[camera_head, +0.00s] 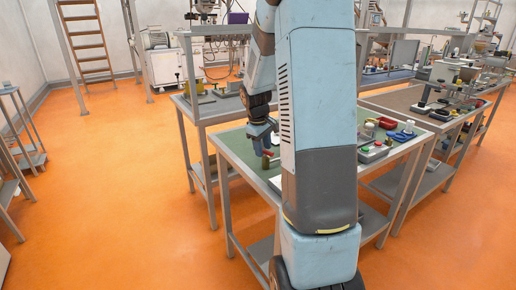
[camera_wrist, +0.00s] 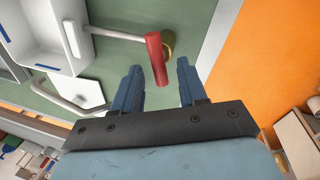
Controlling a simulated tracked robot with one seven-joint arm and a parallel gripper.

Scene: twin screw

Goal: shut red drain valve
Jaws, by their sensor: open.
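The red drain valve handle (camera_wrist: 156,60) is a short red bar beside a round brass fitting (camera_wrist: 168,43), at the top centre of the wrist view. My gripper (camera_wrist: 159,66) is open, with one blue finger on each side of the lower end of the red bar. I see a gap on both sides and no contact; how deep the bar sits between the fingers I cannot tell. In the head view my gripper (camera_head: 262,137) points down over the near left part of the green bench top (camera_head: 232,146). My arm hides part of the bench there.
In the wrist view a white basin (camera_wrist: 40,32) stands left of the valve, with a pale pipe (camera_wrist: 118,34) running toward it. A white plate (camera_wrist: 88,91) lies below the basin. The bench edge and orange floor (camera_wrist: 242,70) are at right. A grey box (camera_head: 374,152) stands farther right.

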